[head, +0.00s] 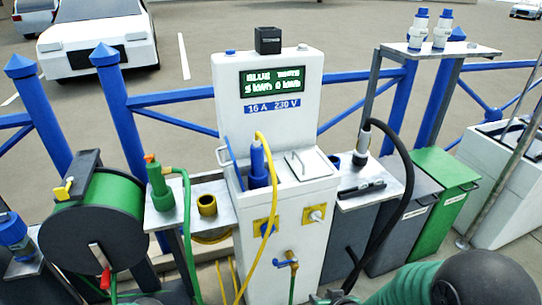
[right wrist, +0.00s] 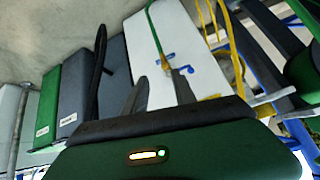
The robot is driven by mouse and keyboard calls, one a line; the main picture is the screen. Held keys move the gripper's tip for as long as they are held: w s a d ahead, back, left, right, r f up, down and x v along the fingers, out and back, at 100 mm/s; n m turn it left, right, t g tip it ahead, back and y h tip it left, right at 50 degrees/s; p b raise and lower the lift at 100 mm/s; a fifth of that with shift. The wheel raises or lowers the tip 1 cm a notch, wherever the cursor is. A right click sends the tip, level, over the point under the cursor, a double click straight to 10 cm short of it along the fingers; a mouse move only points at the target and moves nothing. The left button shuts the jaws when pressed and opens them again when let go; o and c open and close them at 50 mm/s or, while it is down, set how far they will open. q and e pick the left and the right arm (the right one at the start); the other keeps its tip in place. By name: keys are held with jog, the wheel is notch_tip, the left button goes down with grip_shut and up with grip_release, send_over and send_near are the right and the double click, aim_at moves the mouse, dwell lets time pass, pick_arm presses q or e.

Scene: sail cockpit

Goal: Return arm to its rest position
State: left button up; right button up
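My right arm (head: 405,287), green with a black joint, comes in at the bottom right of the head view. Its gripper is mostly cut off there by the bottom edge. In the right wrist view my right gripper (right wrist: 160,88) shows two grey fingers standing apart, with nothing between them. The white power pedestal (right wrist: 155,45) lies beyond the fingers. My left arm and gripper are in neither view.
The white pedestal (head: 262,118) holds a blue plug (head: 258,165) with a yellow cable. A green hose reel (head: 100,222) stands left. A black hose (head: 400,165), a metal shelf (head: 378,182), a green bin (head: 440,200) and blue railings (head: 125,115) stand around it.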

jog(key=s+d+r+g+h, duration=0.1)
jog(key=s+d+r+g, duration=0.15)
jog(key=s, duration=0.35)
jog(key=s+d+r+g+h, duration=0.1)
jog(key=s+d+r+g, duration=0.15)
jog(key=s, duration=0.35)
jog(key=w+p+v, duration=0.2)
jog(key=p+v, duration=0.8)
jog(key=w+r+p+v, duration=0.1)
jog(key=w+p+v, duration=0.1)
jog(key=p+v, duration=0.8)
jog(key=shift+d+r+m, duration=0.25)
jog(key=shift+m, duration=0.15)
jog(key=shift+s, duration=0.15)
